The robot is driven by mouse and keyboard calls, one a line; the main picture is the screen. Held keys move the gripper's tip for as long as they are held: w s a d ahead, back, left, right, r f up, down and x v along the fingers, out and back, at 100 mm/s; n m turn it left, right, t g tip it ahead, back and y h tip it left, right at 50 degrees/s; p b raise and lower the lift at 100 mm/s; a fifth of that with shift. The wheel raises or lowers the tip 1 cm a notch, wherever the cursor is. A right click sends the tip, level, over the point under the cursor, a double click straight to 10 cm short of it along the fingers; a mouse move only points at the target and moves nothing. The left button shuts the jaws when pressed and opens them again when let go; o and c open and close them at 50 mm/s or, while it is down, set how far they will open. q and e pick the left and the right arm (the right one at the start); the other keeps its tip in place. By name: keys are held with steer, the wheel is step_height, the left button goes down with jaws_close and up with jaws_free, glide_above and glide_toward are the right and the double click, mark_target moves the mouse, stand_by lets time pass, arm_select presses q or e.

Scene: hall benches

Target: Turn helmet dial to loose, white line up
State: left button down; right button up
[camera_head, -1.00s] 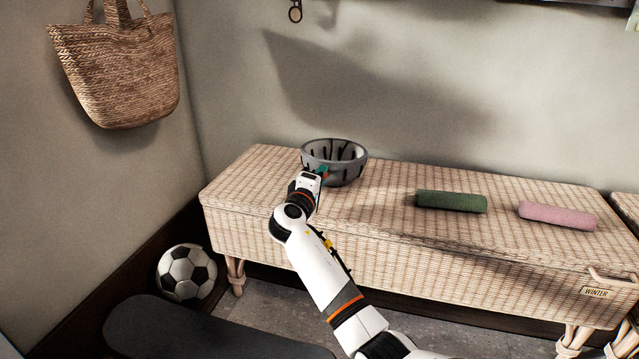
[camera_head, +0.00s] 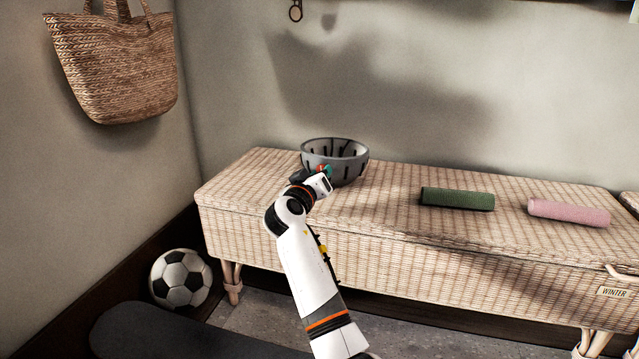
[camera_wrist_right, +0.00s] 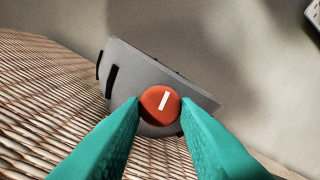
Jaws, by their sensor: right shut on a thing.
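The grey helmet (camera_head: 345,172) rests like a bowl, open side up, on the wicker bench, with dark slots in its shell. It shows tilted in the right wrist view (camera_wrist_right: 135,72). Its round orange-red dial (camera_wrist_right: 150,101) bears a short white line, which leans slightly right of upright in that view and runs roughly square to the helmet's rim. My right gripper (camera_wrist_right: 160,112) is shut on the dial, one teal fingertip on each side. In the head view the right gripper (camera_head: 325,172) is at the helmet's near side. My left gripper is not in view.
The wicker bench (camera_head: 390,220) also bears a green roll (camera_head: 457,198) and a pink roll (camera_head: 568,212), well right of the helmet. A woven bag (camera_head: 115,70) hangs at left. A football (camera_head: 181,277) lies on the floor by the bench's left end.

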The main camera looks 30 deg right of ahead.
steer(key=shift+f+m+b, duration=0.15)
steer(key=shift+m+b, duration=0.3)
steer(key=shift+m, duration=0.35)
steer(key=o, duration=1)
steer(key=shift+c, duration=0.2)
steer(key=shift+a, duration=0.1)
